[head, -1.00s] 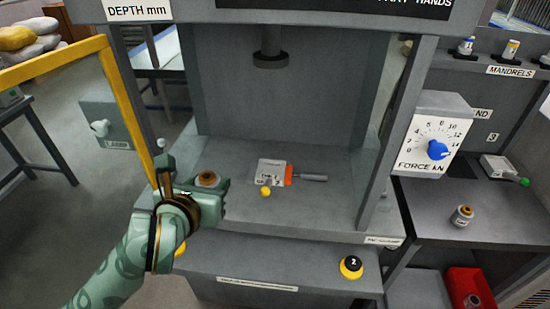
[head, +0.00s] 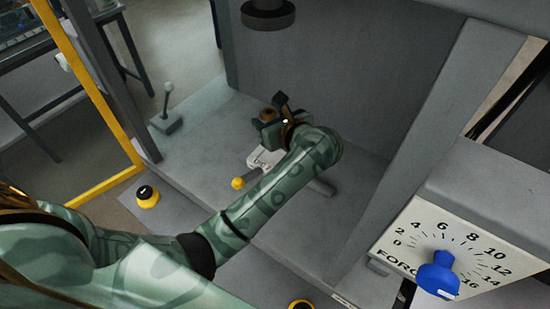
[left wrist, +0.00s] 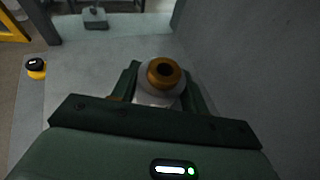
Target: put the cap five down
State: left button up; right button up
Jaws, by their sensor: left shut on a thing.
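My left gripper (head: 272,112) is inside the press frame, above the grey bed towards the back wall. In the left wrist view it is shut on a capped piece (left wrist: 160,90), a pale grey body with a brass-coloured ring and a dark hole on top. The piece stands about upright between the fingers. No number can be read on it, so I cannot tell if it is cap five. In the head view the piece is mostly hidden by the gripper. I cannot tell whether its bottom touches the bed. My right gripper is not in view.
The round press ram (head: 268,14) hangs above and behind my gripper. A whitish tool (head: 262,159) lies on the bed, partly behind my arm, near a yellow ball (head: 238,183). A small lever (head: 167,115) stands at left. The force dial's blue knob (head: 437,277) is at right.

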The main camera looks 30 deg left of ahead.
aim_at(271, 158)
pick_arm(q)
jog(key=shift+y, duration=0.3)
notch_tip(271, 158, down, 9)
jog(key=shift+s+d+f+b, duration=0.1)
jog(key=shift+s+f+b, duration=0.1)
jog(key=shift+b, duration=0.95)
jog(key=shift+f+n, duration=0.3)
jog(key=shift+f, duration=0.05)
jog(key=shift+f, duration=0.15)
jog(key=o, duration=1.2)
jog(key=shift+c, duration=0.2)
jog(key=shift+s+d+r, duration=0.1)
jog(key=shift+d+r, duration=0.15)
jog(key=shift+r, duration=0.05)
jog(key=p+v, duration=0.1)
jog(key=v, duration=0.6)
